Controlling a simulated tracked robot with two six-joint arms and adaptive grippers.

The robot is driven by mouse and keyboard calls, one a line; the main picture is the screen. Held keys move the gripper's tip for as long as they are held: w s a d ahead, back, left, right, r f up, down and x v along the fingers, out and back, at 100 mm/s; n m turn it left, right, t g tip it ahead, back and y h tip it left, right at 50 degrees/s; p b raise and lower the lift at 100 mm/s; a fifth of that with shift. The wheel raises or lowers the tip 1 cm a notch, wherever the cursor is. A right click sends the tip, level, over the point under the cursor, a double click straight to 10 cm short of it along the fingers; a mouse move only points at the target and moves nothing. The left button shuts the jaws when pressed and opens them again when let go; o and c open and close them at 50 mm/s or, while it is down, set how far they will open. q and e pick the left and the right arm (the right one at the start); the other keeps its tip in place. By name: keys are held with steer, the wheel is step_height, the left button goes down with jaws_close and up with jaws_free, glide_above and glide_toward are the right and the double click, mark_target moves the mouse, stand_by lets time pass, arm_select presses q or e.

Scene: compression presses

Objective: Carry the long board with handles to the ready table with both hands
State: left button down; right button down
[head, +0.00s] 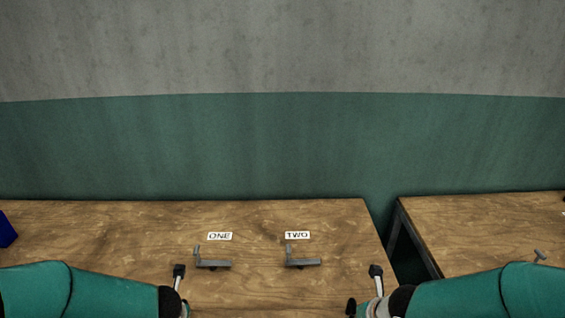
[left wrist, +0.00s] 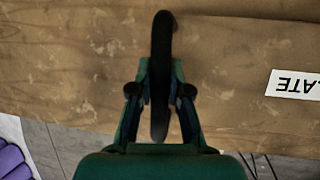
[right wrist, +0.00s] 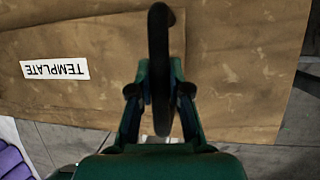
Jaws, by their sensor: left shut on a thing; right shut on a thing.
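My left gripper (left wrist: 160,92) is shut on a black handle (left wrist: 161,35) in the left wrist view. My right gripper (right wrist: 160,92) is shut on the other black handle (right wrist: 158,35) in the right wrist view. Brown wooden surface of the long board (right wrist: 110,45) lies under the handles, with a white TEMPLATE label (right wrist: 55,68) between them. The board blends with the wood around it, so I cannot tell whether it rests or is lifted.
A wooden table (head: 120,225) ahead bears labels ONE (head: 219,236) and TWO (head: 297,235), with grey brackets (head: 213,263) and (head: 304,262) in front. A second table (head: 470,230) stands at right across a gap. A blue object (head: 5,230) is at far left.

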arm_select(q)
steer(key=shift+s+a+f, duration=0.1)
steer(key=shift+s+f, duration=0.05)
steer(key=shift+f, duration=0.05)
arm_select(e)
steer(key=shift+s+f, duration=0.15)
steer(key=shift+f, duration=0.05)
